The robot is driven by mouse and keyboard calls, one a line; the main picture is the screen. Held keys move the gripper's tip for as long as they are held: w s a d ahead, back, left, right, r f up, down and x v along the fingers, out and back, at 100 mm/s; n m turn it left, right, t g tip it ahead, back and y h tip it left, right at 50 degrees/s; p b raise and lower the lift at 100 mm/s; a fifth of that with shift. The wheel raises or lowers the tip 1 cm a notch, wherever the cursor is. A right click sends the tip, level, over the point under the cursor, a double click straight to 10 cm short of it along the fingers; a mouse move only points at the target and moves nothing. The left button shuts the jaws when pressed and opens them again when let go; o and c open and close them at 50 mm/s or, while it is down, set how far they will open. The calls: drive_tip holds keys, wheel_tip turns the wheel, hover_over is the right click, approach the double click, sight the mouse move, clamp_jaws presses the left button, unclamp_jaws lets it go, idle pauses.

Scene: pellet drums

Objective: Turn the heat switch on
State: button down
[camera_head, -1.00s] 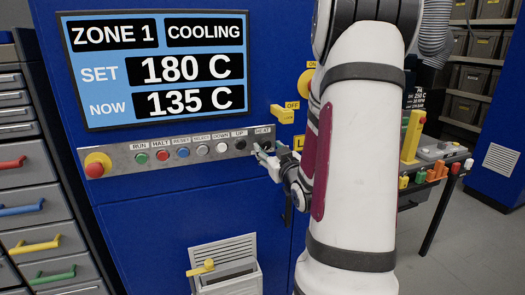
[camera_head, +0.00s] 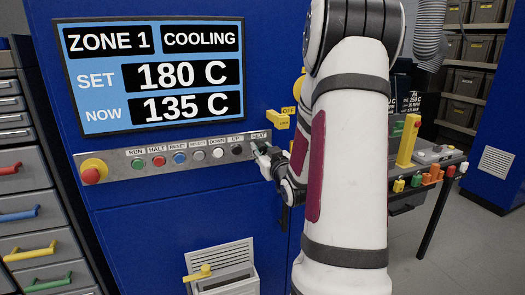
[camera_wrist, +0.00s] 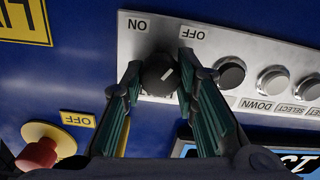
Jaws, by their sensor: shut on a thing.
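The heat switch (camera_wrist: 157,76) is a black round knob with a white mark on the silver button strip. In the wrist view, which is upside down, its mark slants up and right, toward the OFF label (camera_wrist: 194,33). The ON label (camera_wrist: 137,24) is at the upper left. My gripper (camera_wrist: 161,66) has one finger on each side of the knob and is shut on it. In the head view my gripper (camera_head: 263,155) is at the strip's right end, just under the HEAT label (camera_head: 258,135), and hides the knob.
The screen (camera_head: 160,76) reads ZONE 1, COOLING, set 180 C, now 135 C. A red emergency button (camera_head: 92,173) and several coloured buttons line the strip (camera_head: 125,170). Yellow handles (camera_head: 278,119) stick out near my arm. A chute (camera_head: 222,265) juts out below.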

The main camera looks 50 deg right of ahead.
drive_tip(key=shift+w+n+b, duration=0.1)
drive_tip(key=shift+n+b, duration=0.2)
drive_tip(key=shift+b, duration=0.05)
drive_tip(key=shift+w+f+n+b, duration=0.1)
drive_tip(key=shift+n+b, duration=0.9)
drive_tip(key=n+b, duration=0.3)
drive_tip(key=b, duration=0.1)
drive_tip(key=shift+a+f+n, duration=0.1)
drive_tip(key=shift+n, duration=0.2)
drive_tip(key=n+b, duration=0.5)
drive_tip(key=b, duration=0.2)
drive_tip(key=shift+n, duration=0.4)
drive_tip(key=c, duration=1.2)
unclamp_jaws()
drive_tip(key=shift+c, duration=0.2)
